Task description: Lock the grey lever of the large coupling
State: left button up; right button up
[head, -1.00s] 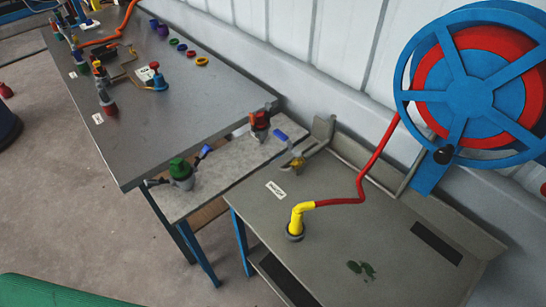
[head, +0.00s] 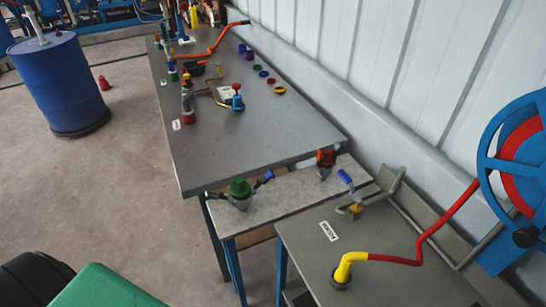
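A grey coupling with a green top (head: 240,188) stands on the small light table between the dark bench and the front table. A dark lever sticks out to its left and a blue-ended lever to its right. A second fitting with a red top (head: 325,158) stands farther back on the same table. Which one is the large coupling is not certain, and a grey lever is too small to make out clearly. Neither of my grippers is in view.
The front table (head: 385,270) holds a yellow elbow (head: 345,265) with a red hose to a blue reel (head: 510,185). The dark bench (head: 265,135) carries several fittings.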

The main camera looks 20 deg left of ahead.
aim_at(210, 196)
jog(key=j+u, duration=0.1)
jog(key=u, duration=0.3)
jog(key=j+u, duration=0.1)
jog(key=u, duration=0.25)
jog(key=i+j+u, duration=0.1)
jog(key=u, duration=0.3)
